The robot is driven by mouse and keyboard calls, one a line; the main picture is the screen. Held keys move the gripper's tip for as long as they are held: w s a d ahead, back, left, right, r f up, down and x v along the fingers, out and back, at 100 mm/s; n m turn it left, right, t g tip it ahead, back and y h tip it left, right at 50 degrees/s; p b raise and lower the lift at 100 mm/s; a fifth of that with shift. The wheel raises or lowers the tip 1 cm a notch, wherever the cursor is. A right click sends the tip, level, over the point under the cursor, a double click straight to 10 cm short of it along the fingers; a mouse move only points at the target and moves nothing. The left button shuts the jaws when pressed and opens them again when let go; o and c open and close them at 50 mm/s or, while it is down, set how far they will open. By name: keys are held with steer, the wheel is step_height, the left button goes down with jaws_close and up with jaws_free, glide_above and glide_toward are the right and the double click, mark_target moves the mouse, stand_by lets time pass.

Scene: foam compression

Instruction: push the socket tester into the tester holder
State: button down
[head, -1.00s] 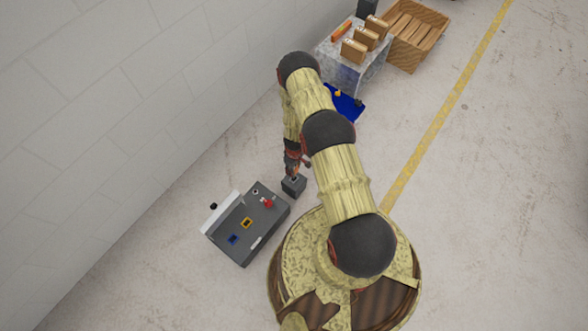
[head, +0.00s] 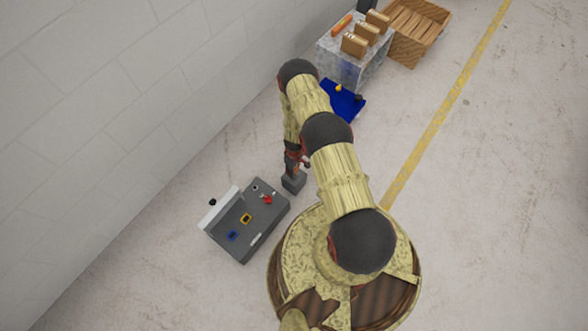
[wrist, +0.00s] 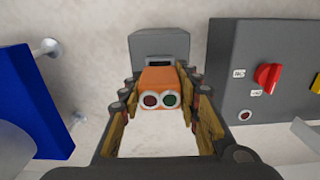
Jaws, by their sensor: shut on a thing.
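The socket tester (wrist: 160,80) is an orange block with a red and a green round lamp on its near end, seen in the wrist view. My gripper (wrist: 163,90) is shut on it, with a finger on each side. The tester holder (wrist: 160,46), a grey box with a dark slot, lies just beyond the tester. Whether the tester's far end is inside the slot is hidden. In the head view the holder (head: 293,184) stands on the floor directly below my gripper (head: 295,168), and the tester cannot be made out there.
A grey control box (head: 248,222) with a red knob, yellow and blue sockets stands left of the holder. A blue tray (head: 345,100), a grey table (head: 350,67) with several brown boxes, and a wooden crate (head: 415,30) lie farther back. A wall runs along the left.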

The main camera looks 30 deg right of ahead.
steer(key=shift+s+f, duration=0.15)
steer(key=shift+f, duration=0.1)
stand_by(0.3)
steer(key=shift+f, duration=0.85)
stand_by(0.6)
steer(key=c, duration=1.2)
jaws_free()
steer(key=shift+r, duration=0.2)
steer(key=shift+r+p, duration=2.05)
steer(key=shift+r, duration=0.8)
steer(key=shift+r, duration=0.1)
step_height(320, 180, up, 12)
steer(key=shift+f, duration=0.15)
